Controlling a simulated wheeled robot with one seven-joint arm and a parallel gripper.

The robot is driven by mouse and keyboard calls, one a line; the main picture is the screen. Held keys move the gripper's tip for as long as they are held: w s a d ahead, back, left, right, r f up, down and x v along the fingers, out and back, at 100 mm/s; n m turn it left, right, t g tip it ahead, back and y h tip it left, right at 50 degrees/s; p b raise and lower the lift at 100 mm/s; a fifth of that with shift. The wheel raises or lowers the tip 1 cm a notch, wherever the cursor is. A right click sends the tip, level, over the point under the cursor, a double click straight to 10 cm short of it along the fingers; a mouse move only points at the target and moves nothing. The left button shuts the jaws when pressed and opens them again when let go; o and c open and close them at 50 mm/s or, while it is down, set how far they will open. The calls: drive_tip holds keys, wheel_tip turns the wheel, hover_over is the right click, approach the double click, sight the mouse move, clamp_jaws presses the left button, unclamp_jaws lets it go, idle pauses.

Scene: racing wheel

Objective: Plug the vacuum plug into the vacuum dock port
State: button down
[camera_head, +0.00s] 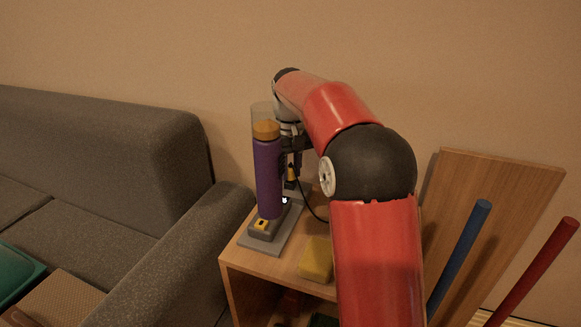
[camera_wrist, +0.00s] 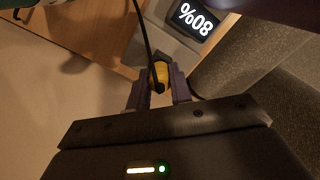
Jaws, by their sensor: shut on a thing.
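The vacuum (camera_head: 268,178) is a purple upright cylinder with an orange-brown cap. It stands on a grey dock (camera_head: 287,231) on the wooden cabinet. A small yellow part with a dark opening, apparently the dock port (camera_head: 262,225), is at the dock's front. My gripper (camera_head: 291,170) points down behind and right of the vacuum. In the wrist view, my gripper (camera_wrist: 159,77) is shut on the yellow vacuum plug (camera_wrist: 160,71), with a black cable (camera_wrist: 146,35) running from it. The plug also shows in the head view (camera_head: 292,174), above the dock and apart from the port. Its tip is hidden.
A yellow block (camera_head: 316,260) lies on the cabinet top (camera_head: 283,264), right of the dock. A grey sofa (camera_head: 150,250) stands left. Blue (camera_head: 460,255) and red (camera_head: 535,270) rods are at right.

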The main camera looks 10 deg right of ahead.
sight(291, 166)
drive_tip(key=shift+f, duration=0.35)
drive_tip(key=c, duration=1.2)
unclamp_jaws()
drive_tip(key=shift+o, duration=0.2)
drive_tip(key=shift+r, duration=0.15)
wheel_tip(291, 166, up, 8)
drive_tip(key=shift+f+p, duration=0.2)
drive_tip(key=shift+p, duration=0.45)
